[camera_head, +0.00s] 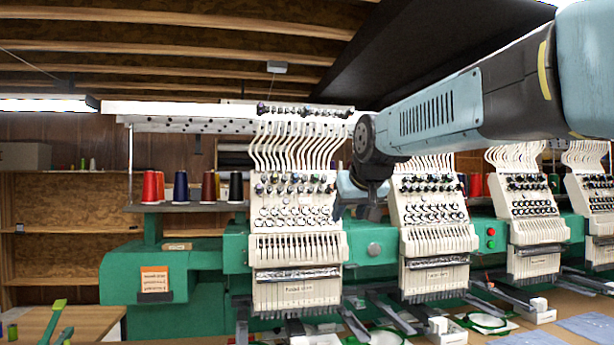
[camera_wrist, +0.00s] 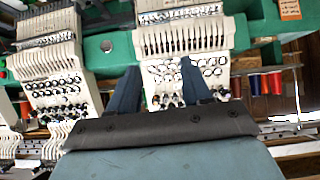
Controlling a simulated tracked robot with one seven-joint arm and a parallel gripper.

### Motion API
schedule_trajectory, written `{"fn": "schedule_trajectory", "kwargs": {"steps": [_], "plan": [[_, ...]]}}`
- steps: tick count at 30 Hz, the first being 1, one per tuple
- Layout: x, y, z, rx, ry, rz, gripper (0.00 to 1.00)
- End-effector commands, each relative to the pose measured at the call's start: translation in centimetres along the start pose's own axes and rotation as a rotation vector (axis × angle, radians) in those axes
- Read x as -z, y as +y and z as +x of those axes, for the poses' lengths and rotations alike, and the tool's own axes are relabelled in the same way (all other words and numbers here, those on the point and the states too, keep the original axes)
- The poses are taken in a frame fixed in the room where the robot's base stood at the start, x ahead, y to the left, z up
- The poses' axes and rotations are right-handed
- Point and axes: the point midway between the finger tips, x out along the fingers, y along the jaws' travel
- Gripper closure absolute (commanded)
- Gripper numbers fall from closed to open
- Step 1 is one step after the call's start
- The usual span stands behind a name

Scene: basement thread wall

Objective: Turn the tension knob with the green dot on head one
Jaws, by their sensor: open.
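The leftmost embroidery head (camera_head: 298,245), which I take as head one, is a cream panel with rows of small round tension knobs (camera_head: 290,189). Some knobs look tinted, but a green dot is too small to tell for sure. My gripper (camera_head: 350,210) is beside this head's right edge, in front of the gap before the second head. In the wrist view, which is upside down, my gripper (camera_wrist: 160,68) is open and empty. Its two fingers frame a head's knob rows (camera_wrist: 165,82), apart from them as far as I can tell. The left finger hides some knobs.
A second head (camera_head: 432,215) stands to the right, with more heads beyond. Coloured thread cones (camera_head: 180,188) stand on a shelf at left. Curved thread tubes (camera_head: 295,150) rise above the knobs. Green hoops (camera_head: 385,337) and arms jut out below. Open room lies in front of the heads.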

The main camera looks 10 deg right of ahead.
Motion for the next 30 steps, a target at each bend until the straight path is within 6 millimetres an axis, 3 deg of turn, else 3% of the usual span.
{"fn": "schedule_trajectory", "kwargs": {"steps": [1, 6, 9, 12, 20, 30], "plan": [[3.2, 0.1, 0.6, -0.001, 0.039, -0.004, 0.52], [12.3, 0.3, 1.8, -0.007, 0.172, -0.016, 0.52], [16.1, 0.4, 2.4, -0.01, 0.231, -0.021, 0.52], [18.6, 0.5, 2.7, -0.012, 0.271, -0.025, 0.52], [20.7, 0.5, 3.8, -0.014, 0.301, -0.028, 0.52], [22.2, 0.6, 8.9, -0.013, 0.299, -0.028, 0.52]]}}
